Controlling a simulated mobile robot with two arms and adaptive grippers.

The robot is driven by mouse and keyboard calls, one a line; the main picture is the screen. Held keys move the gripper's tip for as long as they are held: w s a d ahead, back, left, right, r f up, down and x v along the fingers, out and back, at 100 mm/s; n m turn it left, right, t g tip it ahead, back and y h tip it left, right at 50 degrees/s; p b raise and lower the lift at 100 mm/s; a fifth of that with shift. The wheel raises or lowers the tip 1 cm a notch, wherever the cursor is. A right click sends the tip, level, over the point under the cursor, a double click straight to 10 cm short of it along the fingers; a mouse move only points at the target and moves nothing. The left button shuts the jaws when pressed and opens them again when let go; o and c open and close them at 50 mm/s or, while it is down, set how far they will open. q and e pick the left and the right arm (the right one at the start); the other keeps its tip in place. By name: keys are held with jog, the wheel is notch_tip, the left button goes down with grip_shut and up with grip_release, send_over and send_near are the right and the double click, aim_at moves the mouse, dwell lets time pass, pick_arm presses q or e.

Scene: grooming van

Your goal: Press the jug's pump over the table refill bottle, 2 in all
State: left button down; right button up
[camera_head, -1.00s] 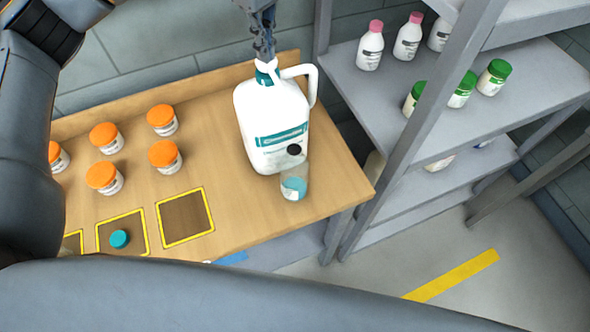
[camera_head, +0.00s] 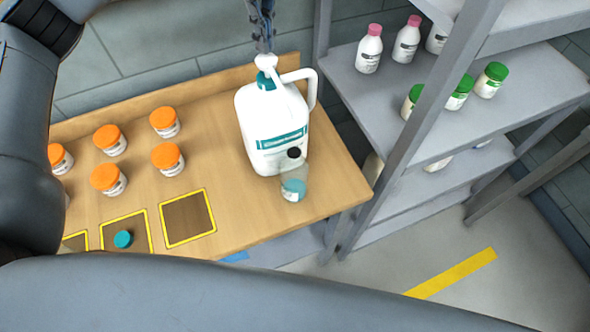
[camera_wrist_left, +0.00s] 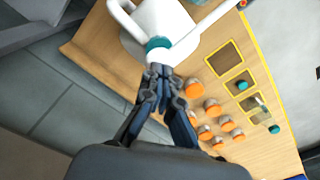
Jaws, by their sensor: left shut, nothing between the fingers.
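The white jug (camera_head: 262,115) with a teal label stands on the wooden table (camera_head: 335,185). Its white pump head (camera_head: 267,61) sits above a teal collar, which also shows in the left wrist view (camera_wrist_left: 158,43). The small clear refill bottle (camera_head: 293,190), with blue liquid low inside, stands at the jug's front under the dark round spout end (camera_head: 294,152). My left gripper (camera_head: 264,48) is shut and empty, its fingertips pointing down at the top of the pump head. I cannot tell whether they touch it. My right gripper is not in view.
Several orange-lidded jars (camera_head: 165,157) stand on the left of the table. Yellow-framed squares (camera_head: 188,217) line its front, one holding a teal cap (camera_head: 123,239). A grey shelf (camera_head: 395,95) with bottles stands close on the right.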

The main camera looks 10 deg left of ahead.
aim_at(266, 58)
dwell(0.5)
pick_arm(q)
jog(key=shift+f+b, duration=1.55)
jog(key=shift+f, duration=0.35)
jog(key=shift+r, duration=0.15)
jog(key=shift+r+p, duration=1.1)
jog(key=shift+r, duration=0.65)
jog(key=shift+r, duration=0.1)
notch_tip(266, 58, up, 6)
jog(key=p, duration=0.3)
jog(key=shift+p, duration=0.35)
